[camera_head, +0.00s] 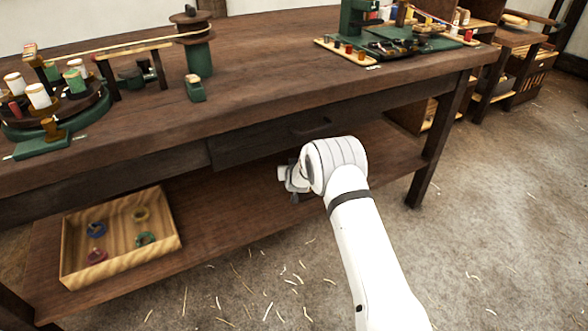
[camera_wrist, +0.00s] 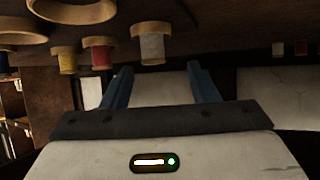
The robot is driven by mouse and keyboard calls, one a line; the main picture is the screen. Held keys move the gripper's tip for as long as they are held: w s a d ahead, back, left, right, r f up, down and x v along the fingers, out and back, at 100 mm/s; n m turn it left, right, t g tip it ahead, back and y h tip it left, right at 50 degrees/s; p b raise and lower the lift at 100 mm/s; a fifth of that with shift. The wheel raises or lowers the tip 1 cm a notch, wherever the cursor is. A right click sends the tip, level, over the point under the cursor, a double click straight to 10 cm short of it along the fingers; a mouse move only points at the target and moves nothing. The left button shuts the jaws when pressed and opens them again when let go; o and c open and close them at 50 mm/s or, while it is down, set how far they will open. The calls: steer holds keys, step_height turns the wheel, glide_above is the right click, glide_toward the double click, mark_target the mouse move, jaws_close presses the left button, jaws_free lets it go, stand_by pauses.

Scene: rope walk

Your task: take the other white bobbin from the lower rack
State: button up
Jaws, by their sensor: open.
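In the wrist view, a white bobbin (camera_wrist: 152,46) with wooden flanges shows at the top, just beyond and above my gripper (camera_wrist: 159,72). A red bobbin (camera_wrist: 101,56) and a yellow bobbin (camera_wrist: 67,60) are to its left in the same row, under a dark wooden surface. My gripper is open, its two blue fingers apart with nothing between them. The white bobbin looks apart from the fingers.
The bench top (camera_head: 270,75) overhangs my gripper, with a drawer front (camera_head: 265,140) below it. A wooden tray (camera_head: 72,240) with several coloured rings sits left on the lower shelf (camera_head: 235,195). White spools (camera_head: 39,97) stand on a device above. A bench leg (camera_head: 437,140) is at right.

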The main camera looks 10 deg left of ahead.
steer(key=shift+w+d+f+b, duration=0.15)
steer(key=shift+w+f+b, duration=0.25)
steer(key=shift+w+f, duration=0.15)
steer(key=b+x, duration=0.2)
steer(key=x, duration=0.1)
steer(key=shift+w+d, duration=0.1)
steer(key=shift+w, duration=0.15)
steer(key=shift+w+f, duration=0.1)
steer(key=shift+w, duration=0.35)
steer(key=c, duration=1)
